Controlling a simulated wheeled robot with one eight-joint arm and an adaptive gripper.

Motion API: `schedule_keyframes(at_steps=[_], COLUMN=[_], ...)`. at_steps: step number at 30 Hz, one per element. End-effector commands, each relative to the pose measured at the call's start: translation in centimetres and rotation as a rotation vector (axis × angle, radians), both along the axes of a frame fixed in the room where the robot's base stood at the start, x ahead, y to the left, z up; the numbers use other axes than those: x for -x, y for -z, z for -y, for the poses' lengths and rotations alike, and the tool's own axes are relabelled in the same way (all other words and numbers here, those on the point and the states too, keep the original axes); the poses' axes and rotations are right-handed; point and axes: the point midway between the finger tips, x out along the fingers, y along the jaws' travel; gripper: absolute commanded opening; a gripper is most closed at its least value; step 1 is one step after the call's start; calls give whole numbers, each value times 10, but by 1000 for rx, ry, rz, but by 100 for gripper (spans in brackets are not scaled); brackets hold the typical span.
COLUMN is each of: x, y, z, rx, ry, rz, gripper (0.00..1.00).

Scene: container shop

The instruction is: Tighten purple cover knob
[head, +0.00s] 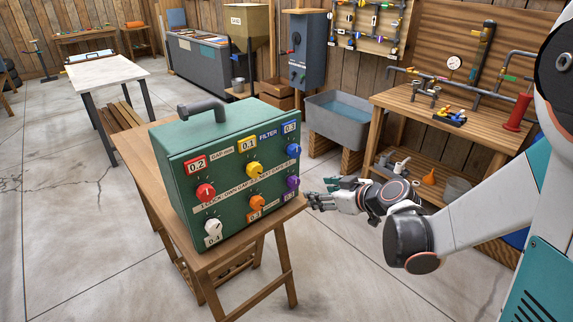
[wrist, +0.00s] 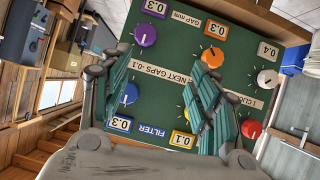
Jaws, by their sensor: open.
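The purple knob (head: 292,183) is at the lower right of the green box's front panel. In the wrist view the panel appears upside down, with the purple knob (wrist: 145,34) near the top, beneath a 0.3 plate (wrist: 154,8). My gripper (head: 316,198) is just right of the panel, fingers toward the purple knob. No contact shows. The green box (head: 190,155) stands upright on a wooden table.
The orange knob (head: 257,203), white knob (head: 213,227) and red knob (head: 205,192) share the panel closely. A grey handle (head: 203,107) tops the box. A wooden workbench (head: 455,115) and a water-filled sink (head: 340,128) stand behind. The concrete floor in front is clear.

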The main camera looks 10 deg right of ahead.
Motion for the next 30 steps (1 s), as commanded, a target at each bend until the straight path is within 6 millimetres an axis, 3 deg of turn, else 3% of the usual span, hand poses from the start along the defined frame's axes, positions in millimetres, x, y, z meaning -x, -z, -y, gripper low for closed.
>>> schedule_keyframes(at_steps=[6, 14, 20, 30], x=[-24, -32, -52, -106], y=[22, 31, 42, 68], z=[13, 15, 3, -27], rx=[6, 12, 13, 13], ry=[-28, -39, -40, -40], rz=[113, 157, 157, 156], gripper=[56, 56, 56, 56])
